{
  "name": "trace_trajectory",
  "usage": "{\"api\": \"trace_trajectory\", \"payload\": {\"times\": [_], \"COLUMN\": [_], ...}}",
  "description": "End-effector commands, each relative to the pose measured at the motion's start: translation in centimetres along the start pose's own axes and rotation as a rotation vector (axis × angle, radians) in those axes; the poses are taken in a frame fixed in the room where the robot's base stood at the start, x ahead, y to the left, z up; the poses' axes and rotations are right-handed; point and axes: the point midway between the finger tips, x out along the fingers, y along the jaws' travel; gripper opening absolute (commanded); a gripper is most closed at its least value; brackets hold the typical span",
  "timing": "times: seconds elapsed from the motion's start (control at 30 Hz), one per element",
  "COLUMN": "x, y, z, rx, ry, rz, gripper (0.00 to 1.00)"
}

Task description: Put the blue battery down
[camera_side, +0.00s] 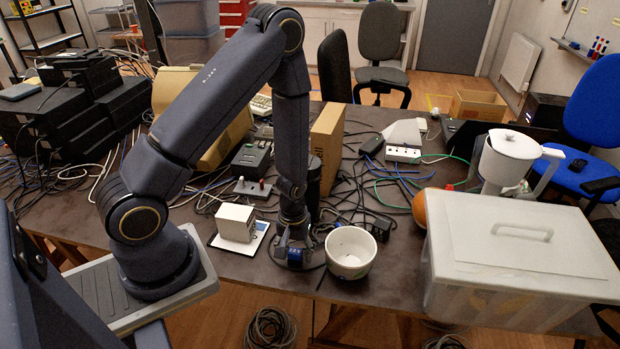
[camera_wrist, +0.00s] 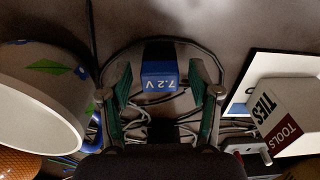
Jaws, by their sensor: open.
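The blue battery (camera_wrist: 161,78), marked "7.2 V", shows at the top middle of the wrist view, between my gripper's spread fingers. My gripper (camera_wrist: 160,85) is open, with green inner pads, and a gap shows on each side of the battery. In the side view my gripper (camera_side: 294,249) points down at the front part of the dark table, with the battery (camera_side: 295,255) low at its fingertips. The battery appears to be at the table surface; its underside is hidden.
A white bowl (camera_side: 351,252) stands close on the right; in the wrist view it (camera_wrist: 35,110) is at left. A small white box (camera_side: 235,222) labelled "TIES" and "TOOLS" stands on a white sheet (camera_side: 263,227) at left. Cables lie behind. A lidded clear bin (camera_side: 480,290) is far right.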

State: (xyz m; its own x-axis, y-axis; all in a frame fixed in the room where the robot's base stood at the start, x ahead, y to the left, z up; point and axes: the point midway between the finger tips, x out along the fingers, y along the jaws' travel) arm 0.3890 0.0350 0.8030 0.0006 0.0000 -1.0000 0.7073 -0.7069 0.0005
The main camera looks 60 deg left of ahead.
Motion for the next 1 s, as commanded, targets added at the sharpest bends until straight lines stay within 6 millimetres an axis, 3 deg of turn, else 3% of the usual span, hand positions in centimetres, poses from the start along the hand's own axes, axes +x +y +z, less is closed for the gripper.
{"api": "trace_trajectory", "payload": {"times": [0.17,0.6,0.87,1.0], "x": [-1.2,-9.9,-12.8,-17.1], "y": [0.1,0.1,0.2,1.1], "z": [-0.1,-0.1,-0.1,0.0], "rx": [0.0,0.001,0.013,0.11], "ry": [0.003,0.005,0.009,0.059], "rz": [0.002,0.004,0.009,0.059], "gripper": [0.62,0.62,0.62,0.62]}}
